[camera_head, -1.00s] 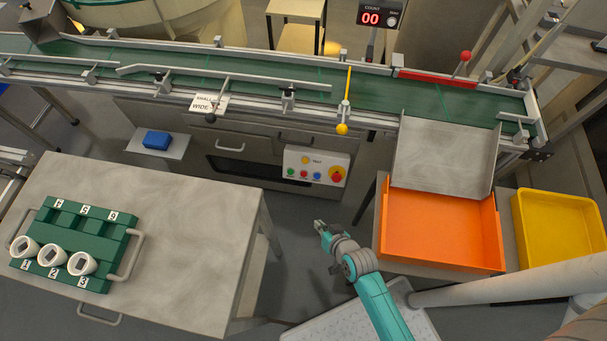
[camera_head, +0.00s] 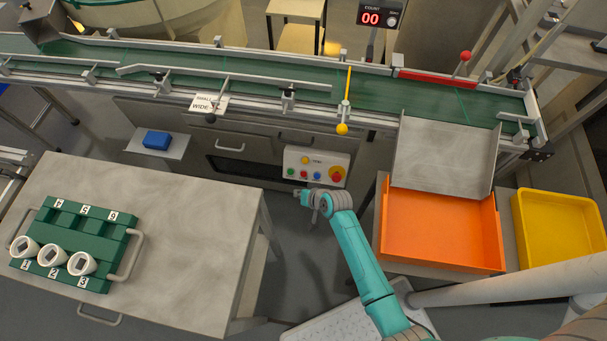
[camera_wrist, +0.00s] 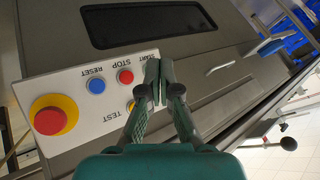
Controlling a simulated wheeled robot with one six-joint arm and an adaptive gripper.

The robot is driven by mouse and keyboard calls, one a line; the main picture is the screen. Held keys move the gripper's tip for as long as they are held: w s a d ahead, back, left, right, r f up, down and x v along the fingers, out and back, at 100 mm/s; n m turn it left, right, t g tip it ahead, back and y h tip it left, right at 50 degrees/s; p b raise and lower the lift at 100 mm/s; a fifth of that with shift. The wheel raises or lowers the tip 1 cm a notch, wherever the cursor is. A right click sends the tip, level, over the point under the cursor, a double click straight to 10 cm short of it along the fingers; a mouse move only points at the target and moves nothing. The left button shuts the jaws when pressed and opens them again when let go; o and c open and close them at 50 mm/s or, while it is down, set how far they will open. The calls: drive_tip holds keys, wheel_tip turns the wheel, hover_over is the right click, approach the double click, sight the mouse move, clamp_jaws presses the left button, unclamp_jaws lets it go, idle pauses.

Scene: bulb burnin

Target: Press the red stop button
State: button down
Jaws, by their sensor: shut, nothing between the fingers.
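The white control panel (camera_head: 325,159) is on the front of the machine under the conveyor. It also shows upside down in the wrist view (camera_wrist: 85,118). The small red stop button (camera_head: 303,174) sits beside the blue reset button (camera_head: 317,176); in the wrist view the red one (camera_wrist: 125,76) is in clear sight, labelled STOP. My gripper (camera_head: 299,194) is shut and empty, just below the panel in the head view. In the wrist view its fingertips (camera_wrist: 159,82) are right of the stop button, over the START end, hiding the green button. Contact with the panel cannot be told.
A large red knob on a yellow base (camera_wrist: 50,117) and a yellow test button (camera_head: 305,160) share the panel. A blue block (camera_head: 157,140) lies on a small shelf to the left. A table (camera_head: 190,200) stands at left, an orange tray (camera_head: 440,230) at right.

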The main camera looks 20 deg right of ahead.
drive_tip(key=shift+w, duration=0.1)
drive_tip(key=shift+w+d+f, duration=0.7)
drive_tip(key=shift+w+f, duration=0.05)
drive_tip(key=shift+w, duration=0.3)
drive_tip(key=shift+w+d+f, duration=0.7)
drive_tip(key=shift+w, duration=0.3)
drive_tip(key=shift+w+d+f, duration=0.7)
drive_tip(key=shift+w+f, duration=0.05)
drive_tip(key=shift+w, duration=0.3)
drive_tip(key=shift+w+d, duration=0.1)
drive_tip(key=shift+w, duration=0.05)
drive_tip(key=shift+w+d+f, duration=0.1)
drive_tip(key=shift+w+f, duration=0.05)
drive_tip(key=shift+f, duration=0.05)
drive_tip(key=shift+w+d+f, duration=0.15)
drive_tip(key=shift+w+d, duration=0.05)
drive_tip(key=shift+w, duration=0.05)
idle(0.5)
drive_tip(key=shift+s+a+r, duration=0.4)
drive_tip(key=shift+s, duration=0.15)
drive_tip(key=shift+s+a+r, duration=0.6)
drive_tip(key=shift+s+r, duration=0.05)
drive_tip(key=shift+s, duration=0.25)
drive_tip(key=shift+s+a+r, duration=0.6)
drive_tip(key=shift+s, duration=0.3)
